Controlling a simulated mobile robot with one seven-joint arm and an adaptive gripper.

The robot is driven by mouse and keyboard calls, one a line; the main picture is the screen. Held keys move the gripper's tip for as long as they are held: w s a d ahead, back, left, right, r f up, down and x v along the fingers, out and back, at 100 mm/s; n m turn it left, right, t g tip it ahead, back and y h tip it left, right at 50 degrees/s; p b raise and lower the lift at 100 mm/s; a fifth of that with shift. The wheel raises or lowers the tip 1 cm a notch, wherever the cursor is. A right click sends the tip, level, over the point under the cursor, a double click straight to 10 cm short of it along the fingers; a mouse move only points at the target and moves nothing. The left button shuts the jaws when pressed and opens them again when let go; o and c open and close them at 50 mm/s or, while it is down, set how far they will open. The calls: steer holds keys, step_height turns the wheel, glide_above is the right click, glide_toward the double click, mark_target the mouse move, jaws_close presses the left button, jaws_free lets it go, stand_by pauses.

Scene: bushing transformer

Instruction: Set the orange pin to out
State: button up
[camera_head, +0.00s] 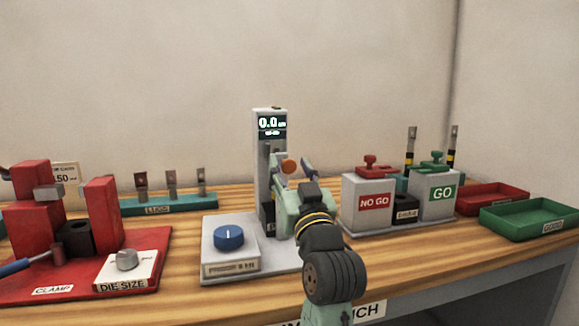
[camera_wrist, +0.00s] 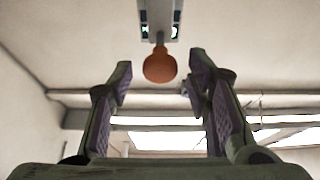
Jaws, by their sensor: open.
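The orange pin (camera_head: 289,166) is a round orange knob on the front of the grey upright column (camera_head: 263,185) with a display reading 0.0. In the wrist view the pin (camera_wrist: 160,66) hangs on a short stem from a grey block, just beyond and between my fingertips. My gripper (camera_head: 300,172) is at the column, close to the pin in the head view. In the wrist view my gripper (camera_wrist: 161,82) is open, with a purple-padded finger on each side and nothing between the pads. My arm hides part of the column's lower front.
A blue knob (camera_head: 229,237) sits on the grey base left of my arm. The NO GO block (camera_head: 368,205) and GO block (camera_head: 433,194) stand to the right, with a red tray (camera_head: 492,197) and green tray (camera_head: 526,219) beyond. The red clamp (camera_head: 102,215) is at left.

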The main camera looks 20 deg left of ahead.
steer(key=v, duration=1)
steer(key=shift+s+d, duration=0.25)
steer(key=shift+s, duration=0.05)
steer(key=shift+f, duration=0.1)
